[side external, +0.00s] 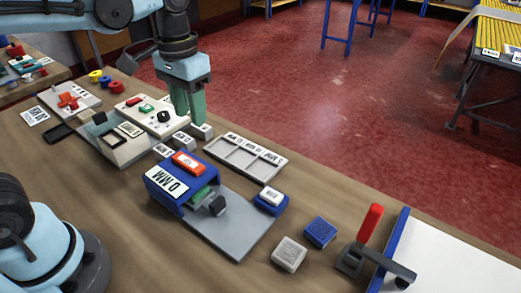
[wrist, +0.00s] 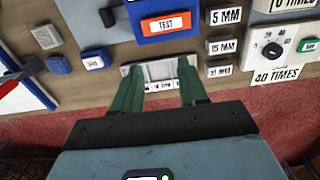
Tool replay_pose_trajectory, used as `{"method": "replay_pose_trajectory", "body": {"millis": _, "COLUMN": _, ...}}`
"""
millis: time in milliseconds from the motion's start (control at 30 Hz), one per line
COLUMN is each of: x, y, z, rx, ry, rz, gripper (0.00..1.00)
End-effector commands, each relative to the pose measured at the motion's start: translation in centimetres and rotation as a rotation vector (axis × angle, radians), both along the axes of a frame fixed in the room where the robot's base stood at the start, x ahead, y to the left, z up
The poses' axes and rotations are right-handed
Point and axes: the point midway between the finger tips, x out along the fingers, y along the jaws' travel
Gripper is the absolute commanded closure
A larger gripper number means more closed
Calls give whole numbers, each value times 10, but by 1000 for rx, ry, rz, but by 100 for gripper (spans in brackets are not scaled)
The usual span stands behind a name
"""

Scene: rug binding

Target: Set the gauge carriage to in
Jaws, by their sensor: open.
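The gauge shows in the side external view as a blue housing (side external: 165,188) marked "0 MM" on a grey bed (side external: 240,232). Its carriage appears to be the green part (side external: 201,194) with a black knob (side external: 217,205), partly under the housing. In the wrist view the blue housing (wrist: 143,30) carries an orange "TEST" label (wrist: 166,23), and the black knob (wrist: 108,17) is at its left. My gripper (side external: 191,119) points down beyond the housing, apart from the carriage. In the wrist view its green fingers (wrist: 160,75) are spread with nothing held between them.
A slotted grey tray (side external: 243,157) lies beyond the gauge. Small blocks marked "5 MM" (wrist: 224,16) and "15 MM" (wrist: 221,46) stand beside the housing. Right of the bed are a blue block (side external: 319,232), a pale block (side external: 289,254) and a red-handled lever (side external: 368,225). A dial panel (side external: 148,113) stands behind.

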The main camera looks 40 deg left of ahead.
Motion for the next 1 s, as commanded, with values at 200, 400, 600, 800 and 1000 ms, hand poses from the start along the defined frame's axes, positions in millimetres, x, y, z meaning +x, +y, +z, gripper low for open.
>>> {"method": "replay_pose_trajectory", "body": {"millis": 200, "x": -10, "y": -32, "z": -8, "rx": 0, "ry": 2, "rz": -6, "gripper": 57}}
{"method": "replay_pose_trajectory", "body": {"millis": 400, "x": -23, "y": -65, "z": -16, "rx": 0, "ry": 3, "rz": -6, "gripper": 57}}
{"method": "replay_pose_trajectory", "body": {"millis": 600, "x": -40, "y": -96, "z": -24, "rx": 0, "ry": 5, "rz": -6, "gripper": 57}}
{"method": "replay_pose_trajectory", "body": {"millis": 800, "x": -48, "y": -108, "z": -46, "rx": 1, "ry": 6, "rz": 2, "gripper": 57}}
{"method": "replay_pose_trajectory", "body": {"millis": 1000, "x": -48, "y": -107, "z": -76, "rx": 0, "ry": 6, "rz": 1, "gripper": 57}}
